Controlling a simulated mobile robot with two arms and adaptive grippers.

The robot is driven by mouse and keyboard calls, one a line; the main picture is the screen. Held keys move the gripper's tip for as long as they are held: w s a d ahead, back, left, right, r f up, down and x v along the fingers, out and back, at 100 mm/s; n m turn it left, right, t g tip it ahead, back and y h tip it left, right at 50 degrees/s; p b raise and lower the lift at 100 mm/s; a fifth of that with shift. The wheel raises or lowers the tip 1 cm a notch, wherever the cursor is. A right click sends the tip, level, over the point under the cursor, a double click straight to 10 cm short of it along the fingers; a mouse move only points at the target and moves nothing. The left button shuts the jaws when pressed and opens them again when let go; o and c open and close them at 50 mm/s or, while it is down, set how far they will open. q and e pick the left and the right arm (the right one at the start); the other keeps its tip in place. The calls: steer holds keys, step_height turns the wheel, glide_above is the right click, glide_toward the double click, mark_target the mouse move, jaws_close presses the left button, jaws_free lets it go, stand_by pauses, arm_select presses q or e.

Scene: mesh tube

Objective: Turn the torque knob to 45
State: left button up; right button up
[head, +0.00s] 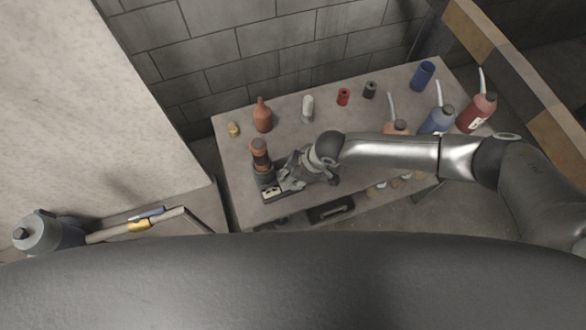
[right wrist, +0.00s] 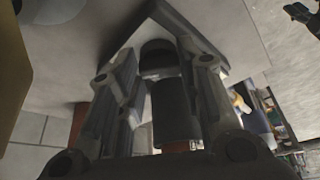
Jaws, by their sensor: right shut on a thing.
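An upright device with orange and black bands (head: 259,148) stands at the left front of the table, beside a small plate with pale markings (head: 270,192). My right gripper (head: 280,175) is at its lower right side, by the plate. In the right wrist view, my right gripper (right wrist: 160,80) has its fingers on both sides of a dark cylinder (right wrist: 174,112), which looks like the torque knob, and is shut on it. The knob's scale and setting cannot be read. In the head view, the gripper hides part of the device. My left gripper is not in view.
On the table (head: 330,125) stand a brown bottle (head: 262,116), a white bottle (head: 307,108), a red cylinder (head: 343,97), a black cylinder (head: 370,90) and a blue cylinder (head: 422,75). Spouted bottles, including a red one (head: 476,113), stand at the right. A block wall is behind.

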steer(key=m+p, duration=0.1)
steer(key=m+t+p, duration=0.1)
steer(key=m+p, duration=0.1)
steer(key=shift+s+r+h, duration=0.15)
steer(key=shift+s+h, duration=0.05)
steer(key=shift+h, duration=0.1)
steer(key=shift+m+t+p, duration=0.3)
steer(key=shift+m+p, duration=0.35)
steer(key=shift+m, duration=0.25)
steer(key=o, duration=1)
steer(key=v, duration=1.1)
steer(key=shift+s+r, duration=0.15)
steer(key=shift+r, duration=0.2)
